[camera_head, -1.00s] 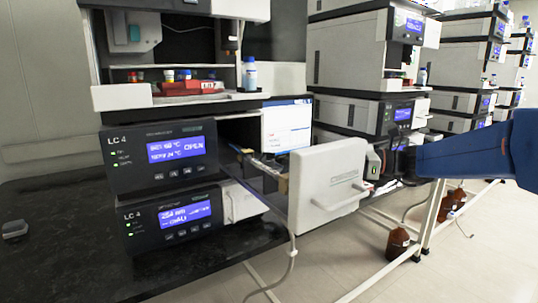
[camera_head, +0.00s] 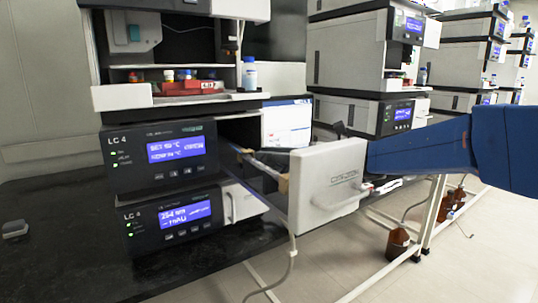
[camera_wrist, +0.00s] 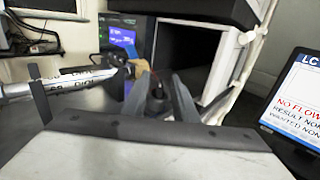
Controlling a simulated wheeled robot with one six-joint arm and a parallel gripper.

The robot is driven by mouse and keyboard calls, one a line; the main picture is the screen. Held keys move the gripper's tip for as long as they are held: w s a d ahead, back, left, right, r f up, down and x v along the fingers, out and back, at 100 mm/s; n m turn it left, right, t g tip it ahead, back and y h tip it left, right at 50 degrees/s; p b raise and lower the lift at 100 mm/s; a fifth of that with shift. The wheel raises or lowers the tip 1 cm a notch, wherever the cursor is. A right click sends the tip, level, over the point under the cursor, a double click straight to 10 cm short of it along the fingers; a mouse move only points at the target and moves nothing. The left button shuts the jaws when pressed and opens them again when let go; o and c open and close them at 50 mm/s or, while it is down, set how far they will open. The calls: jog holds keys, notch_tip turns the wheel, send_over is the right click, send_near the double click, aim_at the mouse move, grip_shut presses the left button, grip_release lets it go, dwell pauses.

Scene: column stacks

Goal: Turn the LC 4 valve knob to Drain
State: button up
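The LC 4 stack stands at the left in the head view, with two lit display modules (camera_head: 162,157) and a white front panel (camera_head: 330,182) pulled out to their right. My arm reaches in from the right behind this panel, which hides my gripper there. In the wrist view my gripper (camera_wrist: 157,78) has its two dark fingers apart. A small dark knob-like part (camera_wrist: 157,98) shows between them; I cannot tell whether they touch it. Its markings and setting are not readable. A labelled pale tube (camera_wrist: 75,80) with a dark fitting lies to the left of the fingers.
A screen (camera_wrist: 300,105) at the right of the wrist view reads "NO FLOW". The panel's top edge (camera_wrist: 160,130) crosses close below the fingers. An open dark bay (camera_wrist: 192,60) lies beyond. Other stacks (camera_head: 350,60) and brown bottles (camera_head: 397,242) are at the right.

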jog(key=shift+a, duration=0.15)
grip_shut()
jog(key=shift+w+n+g, duration=0.1)
jog(key=shift+n+g, duration=0.2)
jog(key=shift+g, duration=0.1)
jog(key=n+g, duration=0.1)
jog(key=g, duration=0.2)
jog(key=n+g, duration=0.2)
jog(key=shift+n+g, duration=0.3)
jog(key=shift+g, duration=0.1)
jog(key=shift+n+g+h, duration=0.65)
jog(key=shift+n+g, duration=0.5)
jog(key=shift+g, duration=0.5)
jog(key=shift+n+g+h, duration=0.65)
jog(key=shift+n+g, duration=0.5)
jog(key=shift+g, duration=0.8)
